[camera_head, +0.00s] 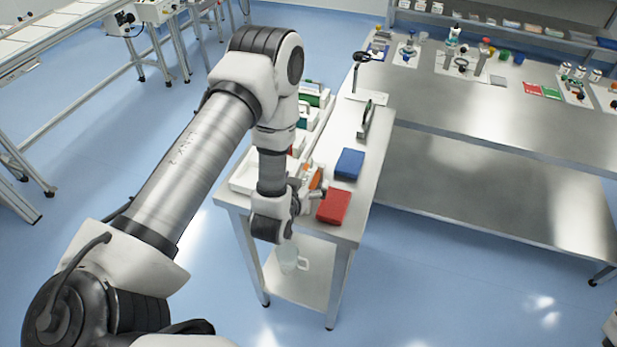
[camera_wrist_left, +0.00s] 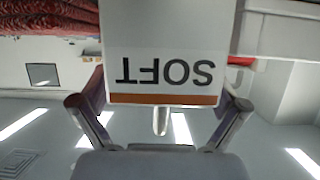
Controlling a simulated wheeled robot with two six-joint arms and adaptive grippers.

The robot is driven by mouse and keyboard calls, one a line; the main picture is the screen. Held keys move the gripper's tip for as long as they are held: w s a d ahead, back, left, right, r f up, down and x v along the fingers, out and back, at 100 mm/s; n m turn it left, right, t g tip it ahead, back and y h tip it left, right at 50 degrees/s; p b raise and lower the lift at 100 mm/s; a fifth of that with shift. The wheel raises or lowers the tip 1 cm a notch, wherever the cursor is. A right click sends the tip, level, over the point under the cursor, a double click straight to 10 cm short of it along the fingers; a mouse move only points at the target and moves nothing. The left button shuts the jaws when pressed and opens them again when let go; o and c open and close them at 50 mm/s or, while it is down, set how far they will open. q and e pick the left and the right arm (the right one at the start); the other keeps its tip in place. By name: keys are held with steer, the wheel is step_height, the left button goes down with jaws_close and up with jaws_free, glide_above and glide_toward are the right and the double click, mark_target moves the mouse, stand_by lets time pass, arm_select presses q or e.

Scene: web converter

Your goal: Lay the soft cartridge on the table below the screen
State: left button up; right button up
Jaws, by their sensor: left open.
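The soft cartridge (camera_wrist_left: 165,55) is a pale block marked SOFT, upside down in the left wrist view, with an orange band along one edge. In the head view an orange piece (camera_head: 316,178), apparently the cartridge, shows beside my left gripper (camera_head: 311,193). My left gripper is open, its fingers (camera_wrist_left: 158,108) on either side of the cartridge; contact cannot be told. The narrow metal table (camera_head: 372,178) holds a small dark upright panel (camera_head: 366,120), perhaps the screen. My right gripper is out of view.
A red block (camera_head: 333,207) and a blue block (camera_head: 349,164) lie on the table close to my gripper. A lamp-like stand (camera_head: 362,75) is at the far end. A long workbench (camera_head: 500,118) stands to the right.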

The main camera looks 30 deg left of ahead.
arm_select(q)
steer(key=shift+x, duration=1)
steer(key=shift+s+r, duration=0.15)
steer(key=shift+s, duration=0.1)
steer(key=shift+c, duration=0.7)
steer(key=c, duration=1.7)
steer(key=shift+r, duration=0.1)
